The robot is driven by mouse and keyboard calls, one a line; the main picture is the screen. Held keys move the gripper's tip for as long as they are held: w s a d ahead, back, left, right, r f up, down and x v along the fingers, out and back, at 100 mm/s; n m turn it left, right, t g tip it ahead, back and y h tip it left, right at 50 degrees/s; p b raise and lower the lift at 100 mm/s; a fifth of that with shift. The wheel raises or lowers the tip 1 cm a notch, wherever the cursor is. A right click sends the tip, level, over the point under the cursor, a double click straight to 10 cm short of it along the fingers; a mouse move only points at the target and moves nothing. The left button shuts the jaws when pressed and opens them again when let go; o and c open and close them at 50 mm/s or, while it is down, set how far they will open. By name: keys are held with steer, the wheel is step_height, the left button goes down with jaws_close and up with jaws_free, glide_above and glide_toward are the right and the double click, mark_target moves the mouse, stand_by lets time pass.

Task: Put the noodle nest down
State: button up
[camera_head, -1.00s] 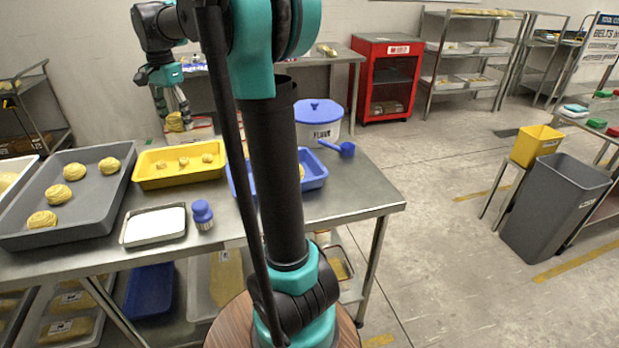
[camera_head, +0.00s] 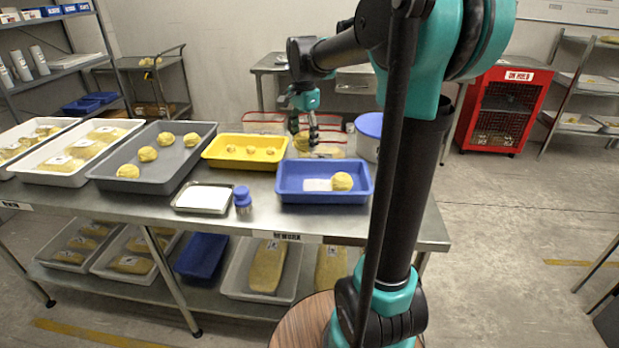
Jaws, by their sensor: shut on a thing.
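My gripper (camera_head: 305,136) is small and far off, at the back of the steel table, behind the blue tray. It is shut on a yellow noodle nest (camera_head: 301,141), which shows just at the fingertips. The held nest is in front of or among clear, red-edged containers (camera_head: 265,119); I cannot tell whether it touches anything below. Another nest (camera_head: 342,181) lies in the blue tray (camera_head: 290,196), on its right side, beside a white label.
A yellow tray (camera_head: 215,160) with small nests, a grey tray (camera_head: 190,184) with larger nests, a steel pan (camera_head: 190,210) and a blue-capped shaker (camera_head: 243,201) stand on the table (camera_head: 330,225). My arm partly hides a white tub (camera_head: 365,145).

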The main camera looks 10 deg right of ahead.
glide_above(304, 188)
step_height(304, 188, down, 13)
steer(key=shift+f, duration=0.1)
stand_by(0.4)
steer(key=shift+f, duration=0.35)
steer(key=shift+f, duration=0.2)
steer(key=o, duration=1.2)
step_height(304, 188, up, 13)
steer(key=shift+r, duration=0.1)
